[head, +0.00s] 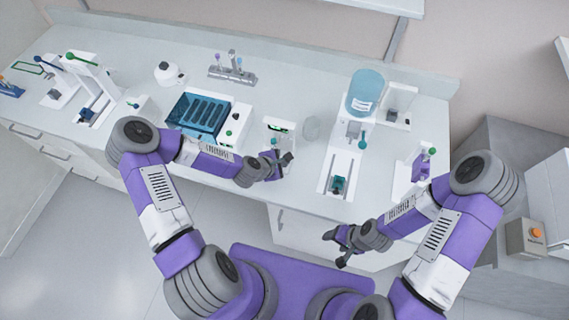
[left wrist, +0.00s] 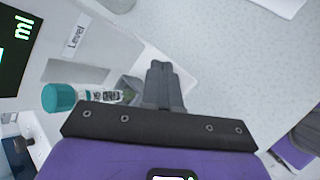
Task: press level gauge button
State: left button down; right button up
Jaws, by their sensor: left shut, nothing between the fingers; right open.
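The level gauge (head: 277,127) is a white unit with a dark display and green digits, on the bench just beyond my left gripper. A teal-capped tube (left wrist: 60,97) with a printed label is beside the gauge, partly hidden by my gripper body. My left gripper (head: 287,158) is shut and empty, close to the gauge; its fingers also show in the left wrist view (left wrist: 162,68). I cannot make out the button. My right gripper (head: 334,250) is open and empty, in front of the bench.
A blue-lidded rack box (head: 200,112) stands left of the gauge. A clear round dish (head: 311,127) is just right of it. Farther right are a white station (head: 341,172) and a large blue bottle (head: 365,90). Bench surface between them is clear.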

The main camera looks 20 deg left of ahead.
pick_arm(q)
jog(key=shift+f, duration=0.2)
dwell(0.4)
jog(key=shift+r+p, duration=0.55)
jog(key=shift+r, duration=0.35)
jog(key=shift+r, duration=0.1)
notch_tip(320, 180, up, 5)
jog(key=p, duration=0.3)
jog(key=shift+p, duration=0.4)
